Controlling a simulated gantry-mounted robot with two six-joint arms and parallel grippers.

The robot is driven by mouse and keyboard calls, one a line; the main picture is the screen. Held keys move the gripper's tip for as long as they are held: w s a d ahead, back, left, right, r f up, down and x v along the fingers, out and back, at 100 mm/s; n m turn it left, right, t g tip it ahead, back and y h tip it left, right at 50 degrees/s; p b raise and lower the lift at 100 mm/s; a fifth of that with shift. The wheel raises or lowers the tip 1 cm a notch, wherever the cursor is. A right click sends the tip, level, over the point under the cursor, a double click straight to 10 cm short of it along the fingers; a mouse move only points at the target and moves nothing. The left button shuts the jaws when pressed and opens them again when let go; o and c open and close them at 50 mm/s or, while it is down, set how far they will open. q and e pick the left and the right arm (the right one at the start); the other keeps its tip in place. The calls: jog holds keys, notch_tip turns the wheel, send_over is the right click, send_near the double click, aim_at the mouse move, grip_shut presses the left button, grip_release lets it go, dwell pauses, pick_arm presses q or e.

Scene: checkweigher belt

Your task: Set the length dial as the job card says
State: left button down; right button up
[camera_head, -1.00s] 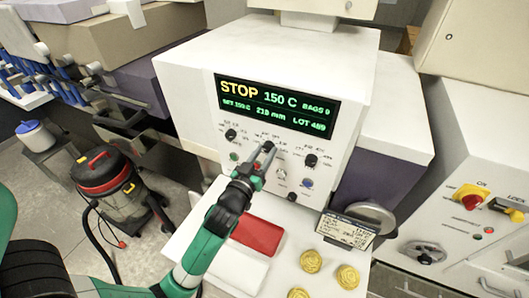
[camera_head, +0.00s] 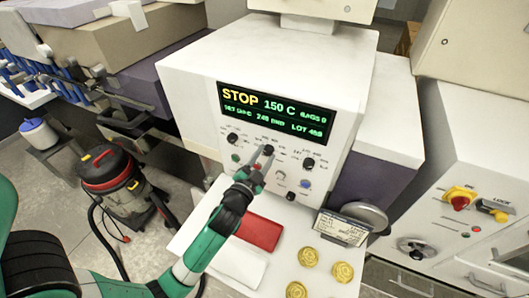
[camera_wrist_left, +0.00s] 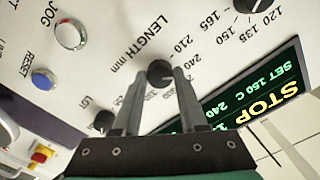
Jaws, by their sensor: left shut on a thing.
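The black length dial (camera_head: 268,149) is the middle knob on the white machine front. In the left wrist view the dial (camera_wrist_left: 160,72) sits under the printed words LENGTH mm, upside down there. My left gripper (camera_head: 264,159) is shut on the dial, with one finger on each side of it in the left wrist view (camera_wrist_left: 160,84). The display (camera_head: 277,114) reads STOP, 150 C and what looks like 240 mm, LOT 489. The job card (camera_head: 341,228) stands at the shelf's right; its print is too small to read. My right gripper is out of view.
Other black knobs flank the dial, one to the left (camera_head: 233,138) and one to the right (camera_head: 308,163). A blue button (camera_head: 305,183) sits below. A red pad (camera_head: 258,232) and several yellow round pieces (camera_head: 308,257) lie on the shelf.

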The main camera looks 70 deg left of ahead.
pick_arm(q)
jog(key=m+p, duration=0.2)
jog(key=m, duration=0.2)
jog(key=shift+r, duration=0.1)
jog(key=shift+m+p, duration=0.3)
jog(key=shift+m, duration=0.7)
jog(key=shift+c, duration=2.2)
grip_release()
